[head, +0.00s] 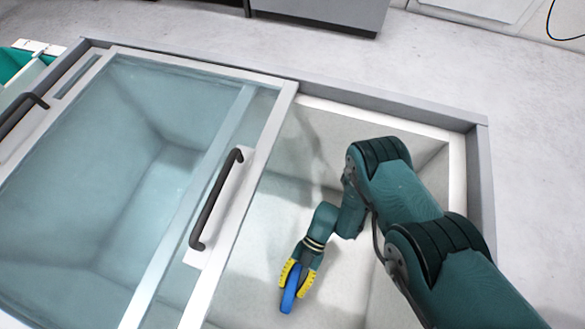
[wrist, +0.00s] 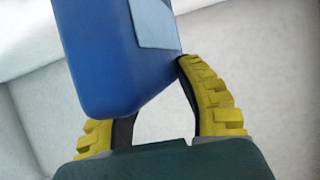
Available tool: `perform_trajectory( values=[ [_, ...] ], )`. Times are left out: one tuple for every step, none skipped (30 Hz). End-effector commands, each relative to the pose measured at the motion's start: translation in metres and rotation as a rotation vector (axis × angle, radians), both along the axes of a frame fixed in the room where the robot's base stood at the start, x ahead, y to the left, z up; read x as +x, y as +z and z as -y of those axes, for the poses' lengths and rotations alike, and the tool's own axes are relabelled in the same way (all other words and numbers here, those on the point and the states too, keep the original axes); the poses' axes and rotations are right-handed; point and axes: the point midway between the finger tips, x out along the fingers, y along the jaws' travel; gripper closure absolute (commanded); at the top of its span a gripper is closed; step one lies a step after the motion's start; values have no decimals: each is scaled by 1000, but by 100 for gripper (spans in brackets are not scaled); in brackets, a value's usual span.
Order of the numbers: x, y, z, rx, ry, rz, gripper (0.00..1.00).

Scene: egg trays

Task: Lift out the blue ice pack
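The blue ice pack (head: 290,288) is between the yellow fingers of my gripper (head: 296,277), inside the open right part of the chest. In the wrist view, the blue pack (wrist: 105,50) with a pale blue label fills the upper middle. My gripper (wrist: 155,95) has its right fingertip against the pack's right side. The left finger passes behind the pack, so its tip is hidden. The fingers appear closed on the pack. I cannot tell whether the pack touches the chest floor.
A glass lid (head: 150,150) with dark handles covers the left part of the chest. Its frame edge (head: 240,200) lies just left of my gripper. The chest rim (head: 400,105) bounds the opening at the back and right. The visible pale floor around the pack is bare.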

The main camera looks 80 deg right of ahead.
Motion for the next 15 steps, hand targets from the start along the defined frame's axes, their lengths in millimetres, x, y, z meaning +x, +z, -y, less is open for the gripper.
perform_trajectory(
  values=[
    [0,0,0,-1,0,0,89],
    [0,0,0,-1,0,-1,95],
    [0,0,0,-1,-1,-1,100],
    [0,0,0,-1,-1,-1,100],
    [0,0,0,-2,-1,-1,100],
    [0,0,0,-2,-1,-1,100],
    [0,-1,1,-2,-1,-1,100],
    [0,-1,0,-2,-1,-1,100],
    [0,-1,0,-2,-1,-1,100],
    [0,0,0,-1,0,-1,100],
    [0,0,0,-1,0,-1,100],
    [0,0,0,-1,0,-1,100],
    [0,0,0,-1,0,-1,100],
    [0,0,0,-1,0,-1,100],
    [0,0,0,0,-1,-2,100]
  ],
)
